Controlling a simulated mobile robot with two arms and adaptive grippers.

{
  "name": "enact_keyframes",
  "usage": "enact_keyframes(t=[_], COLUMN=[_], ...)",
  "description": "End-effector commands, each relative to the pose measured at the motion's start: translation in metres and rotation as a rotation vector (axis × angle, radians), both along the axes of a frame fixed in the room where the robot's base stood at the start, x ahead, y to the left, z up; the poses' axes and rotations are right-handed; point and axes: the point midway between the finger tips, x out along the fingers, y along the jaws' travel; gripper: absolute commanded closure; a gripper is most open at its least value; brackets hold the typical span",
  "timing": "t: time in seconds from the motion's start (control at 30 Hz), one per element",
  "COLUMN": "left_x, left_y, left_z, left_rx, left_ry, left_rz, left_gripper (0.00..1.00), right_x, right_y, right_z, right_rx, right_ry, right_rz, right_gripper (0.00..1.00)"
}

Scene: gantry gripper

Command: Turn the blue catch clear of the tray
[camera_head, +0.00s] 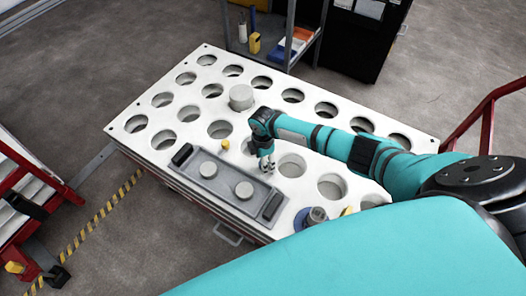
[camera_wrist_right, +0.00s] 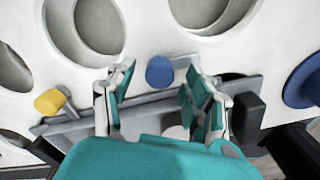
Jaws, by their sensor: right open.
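The blue catch (camera_wrist_right: 160,72) shows as a round blue knob in the right wrist view, at the far long edge of the tray. Whether it overlaps the tray's rim I cannot tell. In the head view it is hidden behind my gripper. The grey tray (camera_head: 219,187) lies on the white table, with black end handles and two round grey pieces in it. My right gripper (camera_head: 267,163) is open above the tray's far edge; in the wrist view its fingers (camera_wrist_right: 155,95) stand either side of the blue catch, apart from it. My left gripper is not in view.
A yellow catch (camera_head: 225,145) stands at the same tray edge. The white table (camera_head: 205,57) has many round holes and a grey cylinder (camera_head: 241,97). A blue-rimmed part (camera_head: 314,216) sits near the front edge. Red rails and a shelf stand around.

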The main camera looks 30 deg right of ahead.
Motion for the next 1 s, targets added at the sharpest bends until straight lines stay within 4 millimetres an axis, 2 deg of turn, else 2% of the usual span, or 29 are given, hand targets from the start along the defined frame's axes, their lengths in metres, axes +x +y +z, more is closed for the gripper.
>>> enact_keyframes(t=[0.3, 0.5, 0.7, 1.0], left_x=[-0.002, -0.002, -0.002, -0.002], left_y=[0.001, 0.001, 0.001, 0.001], left_z=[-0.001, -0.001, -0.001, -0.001], left_rx=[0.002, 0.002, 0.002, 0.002], left_ry=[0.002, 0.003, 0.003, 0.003], left_rz=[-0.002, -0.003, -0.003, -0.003], left_gripper=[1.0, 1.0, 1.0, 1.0], right_x=[0.0, 0.0, -0.001, -0.001], right_y=[0.0, 0.0, 0.0, 0.0], right_z=[0.066, 0.098, 0.11, 0.11], right_rx=[0.0, 0.0, 0.0, 0.0], right_ry=[-0.003, -0.001, 0.002, 0.002], right_rz=[0.002, 0.0, -0.001, -0.001], right_gripper=[0.47, 0.47, 0.47, 0.47])
